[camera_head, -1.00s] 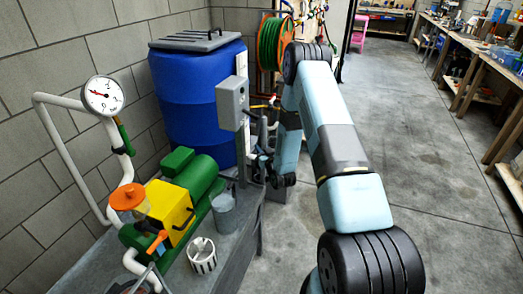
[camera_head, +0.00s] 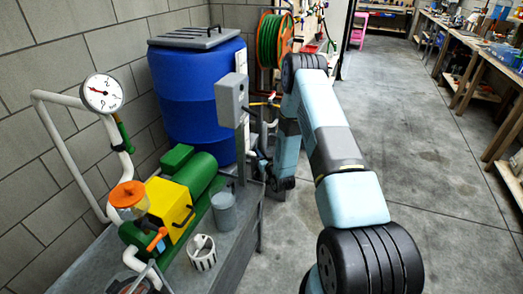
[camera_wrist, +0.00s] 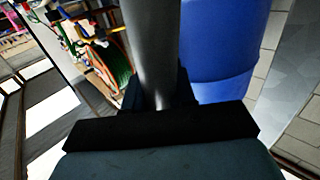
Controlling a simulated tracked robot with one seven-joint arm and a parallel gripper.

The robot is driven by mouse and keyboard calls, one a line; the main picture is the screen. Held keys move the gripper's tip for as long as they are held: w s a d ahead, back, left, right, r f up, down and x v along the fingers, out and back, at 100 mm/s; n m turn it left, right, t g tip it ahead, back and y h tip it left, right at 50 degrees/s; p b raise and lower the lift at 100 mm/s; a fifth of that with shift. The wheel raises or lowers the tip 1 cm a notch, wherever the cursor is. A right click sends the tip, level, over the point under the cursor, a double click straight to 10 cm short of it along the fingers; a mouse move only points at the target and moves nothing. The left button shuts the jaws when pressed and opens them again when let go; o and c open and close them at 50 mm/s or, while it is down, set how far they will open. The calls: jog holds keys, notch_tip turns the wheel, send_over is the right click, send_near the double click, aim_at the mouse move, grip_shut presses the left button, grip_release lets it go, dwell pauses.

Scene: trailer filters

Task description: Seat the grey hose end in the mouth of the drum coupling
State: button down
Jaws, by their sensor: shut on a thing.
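The blue drum (camera_head: 195,105) stands against the wall in the head view. It also fills the upper right of the wrist view (camera_wrist: 222,45). A smooth grey cylinder, which looks like the grey hose end (camera_wrist: 152,45), runs up the middle of the wrist view from between my fingers. My gripper (camera_wrist: 160,98) is shut on it. In the head view my gripper is small and dark, low beside the drum's right side, and partly hidden by the grey post and my arm. I cannot make out the drum coupling or its mouth in either view.
A grey box on a post (camera_head: 232,98) stands between the drum and my arm. A bench (camera_head: 235,240) holds a green and yellow pump (camera_head: 170,208), a grey cup (camera_head: 224,211) and a striped cup (camera_head: 202,254). A green hose reel (camera_head: 275,40) stands behind. The floor at right is clear.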

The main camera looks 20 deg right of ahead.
jog(key=shift+f, duration=3.85)
dwell(0.8)
jog(key=c, duration=0.8)
grip_release()
jog(key=shift+c, duration=0.2)
jog(key=shift+s, duration=0.1)
jog(key=s+d, duration=0.2)
jog(key=s, duration=1.1)
jog(key=shift+s, duration=0.25)
jog(key=shift+f, duration=0.1)
